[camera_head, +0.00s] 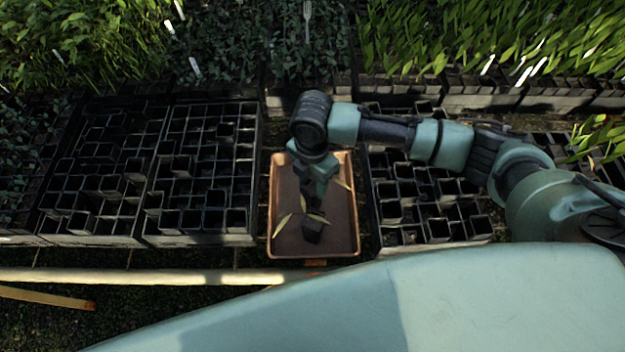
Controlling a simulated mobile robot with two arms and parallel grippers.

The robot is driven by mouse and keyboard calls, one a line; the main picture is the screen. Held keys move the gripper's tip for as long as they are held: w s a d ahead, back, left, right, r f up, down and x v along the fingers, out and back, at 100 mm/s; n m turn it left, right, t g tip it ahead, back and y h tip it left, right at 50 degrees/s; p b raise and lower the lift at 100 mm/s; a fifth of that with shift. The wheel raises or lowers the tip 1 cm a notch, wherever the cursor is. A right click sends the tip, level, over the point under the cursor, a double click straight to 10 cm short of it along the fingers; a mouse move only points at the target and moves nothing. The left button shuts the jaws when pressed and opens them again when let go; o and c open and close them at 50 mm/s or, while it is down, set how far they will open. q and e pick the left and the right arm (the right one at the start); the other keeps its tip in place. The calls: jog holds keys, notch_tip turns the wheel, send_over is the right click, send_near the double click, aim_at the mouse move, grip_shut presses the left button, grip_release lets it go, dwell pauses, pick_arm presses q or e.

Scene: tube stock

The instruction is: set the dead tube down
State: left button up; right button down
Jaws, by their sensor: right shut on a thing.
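The dead tube (312,232) is a small black pot with a few dry, yellowish leaves around its top. My right gripper (314,202) points down and is shut on it. The tube is over the inside of a shallow copper-coloured tray (356,215); I cannot tell whether it touches the tray floor. The gripper's fingers and the leaves partly hide each other. No other tube shows in the tray. My left gripper is not in view.
Black crates of square tubes stand left (200,238) and right (440,243) of the tray. Leafy green plants (480,40) with white labels fill the back. A pale rail (150,276) runs along the front. Bare tray floor shows around the tube.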

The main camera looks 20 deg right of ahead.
jog(key=shift+f, duration=0.45)
jog(key=c, duration=0.7)
grip_release()
jog(key=shift+c, duration=0.2)
notch_tip(320, 180, up, 12)
jog(key=b, duration=0.1)
jog(key=shift+r+b, duration=0.2)
jog(key=shift+b, duration=0.2)
jog(key=shift+s+f, duration=0.1)
